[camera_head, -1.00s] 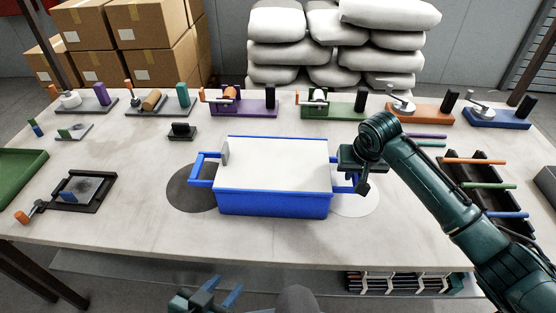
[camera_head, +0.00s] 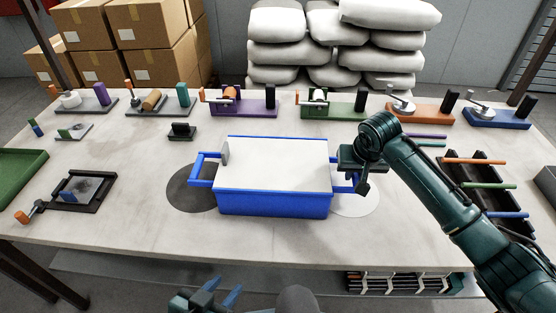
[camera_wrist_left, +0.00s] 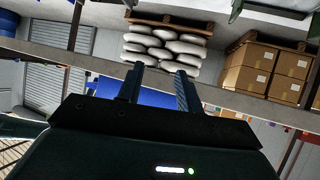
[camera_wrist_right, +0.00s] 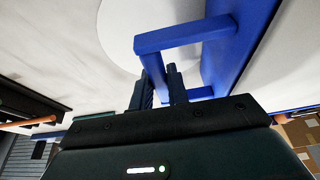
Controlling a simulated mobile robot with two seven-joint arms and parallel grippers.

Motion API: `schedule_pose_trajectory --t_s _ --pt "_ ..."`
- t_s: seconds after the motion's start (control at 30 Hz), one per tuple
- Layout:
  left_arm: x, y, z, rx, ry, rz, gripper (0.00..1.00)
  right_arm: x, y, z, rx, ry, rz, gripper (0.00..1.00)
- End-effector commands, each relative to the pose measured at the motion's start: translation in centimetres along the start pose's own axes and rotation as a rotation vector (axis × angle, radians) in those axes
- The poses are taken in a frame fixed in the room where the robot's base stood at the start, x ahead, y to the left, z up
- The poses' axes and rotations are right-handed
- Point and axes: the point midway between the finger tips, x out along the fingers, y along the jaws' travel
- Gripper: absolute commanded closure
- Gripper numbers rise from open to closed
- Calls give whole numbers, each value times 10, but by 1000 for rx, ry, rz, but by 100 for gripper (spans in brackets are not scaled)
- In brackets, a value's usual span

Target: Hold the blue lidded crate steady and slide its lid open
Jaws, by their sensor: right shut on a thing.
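The blue crate (camera_head: 275,204) stands on the table with its white lid (camera_head: 280,165) covering the top. A grey upright tab (camera_head: 226,152) stands at the lid's left end. Blue handles stick out on both sides; the left handle (camera_head: 196,170) is free. My right gripper (camera_head: 360,180) is at the crate's right side, shut on the right handle (camera_wrist_right: 185,38), which also shows in the right wrist view between the fingers (camera_wrist_right: 163,82). My left gripper (camera_head: 222,294) is low in front of the table, empty, with its fingers (camera_wrist_left: 158,85) apart in the left wrist view.
A dark disc (camera_head: 190,198) and a white disc (camera_head: 358,202) lie under the crate's sides. A black rack (camera_head: 490,190) with coloured rods is at the right, and a black framed fixture (camera_head: 80,191) at the left. Several fixtures line the back. The table front is clear.

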Motion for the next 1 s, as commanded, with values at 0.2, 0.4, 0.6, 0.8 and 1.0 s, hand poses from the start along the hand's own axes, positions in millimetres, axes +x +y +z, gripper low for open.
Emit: schedule_pose_trajectory --t_s 0.2,0.4,0.6,0.8,1.0 --pt "-1 -10 -28 75 95 -17 71 1 1 1 0 -4 3 100" --pt "-12 -26 -114 334 380 -27 71 1 1 1 0 -4 2 100" --pt "15 -80 -178 615 416 -121 71 1 1 1 1 -4 1 100" --pt "40 -167 -223 727 271 -326 71 0 0 1 1 -3 0 100" --pt "44 -250 -276 696 131 -528 71 0 0 0 1 -2 -1 100"
